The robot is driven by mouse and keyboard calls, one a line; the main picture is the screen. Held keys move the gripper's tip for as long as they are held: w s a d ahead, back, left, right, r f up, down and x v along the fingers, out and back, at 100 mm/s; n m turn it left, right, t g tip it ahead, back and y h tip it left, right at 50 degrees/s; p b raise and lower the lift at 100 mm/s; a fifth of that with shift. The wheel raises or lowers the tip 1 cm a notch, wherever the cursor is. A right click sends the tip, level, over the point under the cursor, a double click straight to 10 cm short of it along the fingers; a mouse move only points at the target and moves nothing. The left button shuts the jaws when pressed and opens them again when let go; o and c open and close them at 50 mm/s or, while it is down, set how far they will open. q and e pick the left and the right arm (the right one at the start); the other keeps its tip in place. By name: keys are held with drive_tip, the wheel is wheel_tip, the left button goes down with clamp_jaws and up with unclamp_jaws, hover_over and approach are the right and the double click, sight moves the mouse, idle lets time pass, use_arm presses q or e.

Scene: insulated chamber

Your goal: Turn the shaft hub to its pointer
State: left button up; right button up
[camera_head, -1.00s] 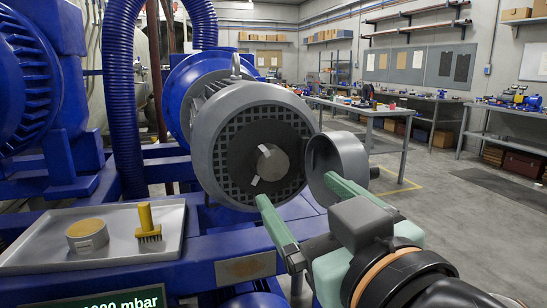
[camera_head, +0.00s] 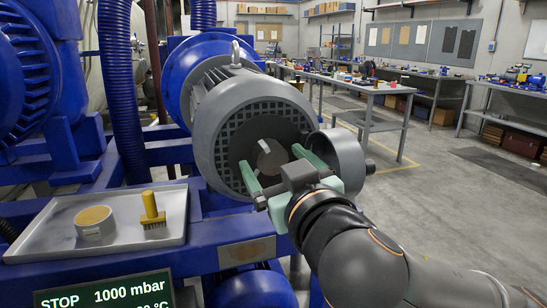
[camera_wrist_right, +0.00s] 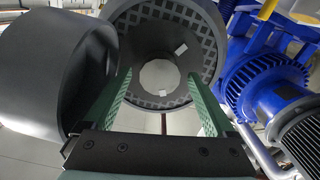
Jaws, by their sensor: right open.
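My left gripper is not in view.
A round grey cover (camera_head: 348,153) stands open just right of the motor (camera_head: 213,125), close to my right gripper. A metal tray (camera_head: 50,238) at the left holds a round tin (camera_head: 95,224) and a yellow brush (camera_head: 153,210). Open floor lies to the right.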

drive_tip(key=shift+w+a, duration=0.15)
drive_tip(key=shift+w, duration=0.4)
drive_tip(key=c, duration=1.4)
drive_tip(key=shift+o, duration=0.2)
